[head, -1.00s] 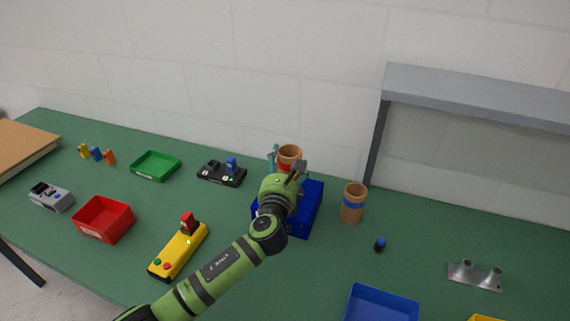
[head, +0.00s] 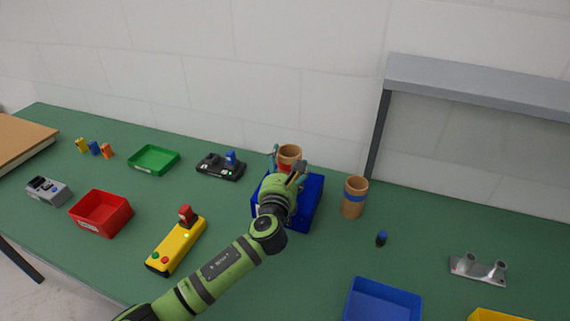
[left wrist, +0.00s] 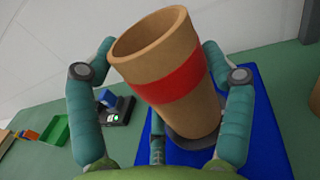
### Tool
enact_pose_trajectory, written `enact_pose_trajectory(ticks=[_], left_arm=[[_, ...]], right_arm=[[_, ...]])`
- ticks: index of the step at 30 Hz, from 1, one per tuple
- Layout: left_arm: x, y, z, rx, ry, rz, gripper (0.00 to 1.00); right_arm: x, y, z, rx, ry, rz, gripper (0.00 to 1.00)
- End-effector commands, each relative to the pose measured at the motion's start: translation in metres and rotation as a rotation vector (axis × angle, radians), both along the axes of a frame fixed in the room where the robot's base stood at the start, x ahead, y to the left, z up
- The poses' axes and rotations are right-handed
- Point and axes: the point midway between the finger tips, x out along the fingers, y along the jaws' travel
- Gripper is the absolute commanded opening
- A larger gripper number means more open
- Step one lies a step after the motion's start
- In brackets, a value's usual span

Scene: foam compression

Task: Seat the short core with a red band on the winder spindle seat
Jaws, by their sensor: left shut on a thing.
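My left gripper (head: 287,164) is shut on a short tan core with a red band (head: 290,153), above the blue winder (head: 313,198). In the left wrist view the core (left wrist: 182,82) stands between the two teal fingers, open end up and slightly tilted in the picture. Its lower end is over or at a round grey seat (left wrist: 196,143) on the blue base. I cannot tell whether it touches the seat or is around a spindle, as the core hides it. My right gripper is not in view.
A blue-banded core (head: 355,197) stands just right of the winder. A black device (head: 220,168) is behind left, and a yellow control box (head: 178,245) is front left. A blue bin (head: 383,302) and a metal fixture (head: 478,267) lie to the right. The green table between them is mostly clear.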

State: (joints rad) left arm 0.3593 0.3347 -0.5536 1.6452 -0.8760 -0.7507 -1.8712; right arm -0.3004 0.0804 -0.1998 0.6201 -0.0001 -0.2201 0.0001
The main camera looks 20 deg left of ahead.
Motion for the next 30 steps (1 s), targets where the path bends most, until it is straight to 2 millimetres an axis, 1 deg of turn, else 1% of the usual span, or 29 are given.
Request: enact_pose_trajectory(ticks=[1,2,13,17,20,27,30], left_arm=[[0.000,0.000,-0.001,0.000,0.000,-0.001,0.88],[0.000,0.000,0.000,0.000,0.000,-0.001,1.00],[0.000,0.000,-0.001,0.000,0.001,0.000,1.00],[-0.007,-0.001,-0.001,0.000,0.001,-0.001,1.00],[-0.021,-0.004,-0.001,0.000,0.001,-0.002,1.00],[-0.073,-0.013,-0.002,-0.001,0.003,-0.003,1.00],[-0.092,-0.016,-0.001,-0.001,0.002,-0.003,1.00]], right_arm=[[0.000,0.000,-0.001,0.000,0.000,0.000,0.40],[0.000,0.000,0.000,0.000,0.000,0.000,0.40],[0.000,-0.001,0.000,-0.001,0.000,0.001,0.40],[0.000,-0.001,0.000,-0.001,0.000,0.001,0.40],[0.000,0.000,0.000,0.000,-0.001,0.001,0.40],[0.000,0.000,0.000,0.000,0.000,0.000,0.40],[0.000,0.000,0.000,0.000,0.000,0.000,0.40]])
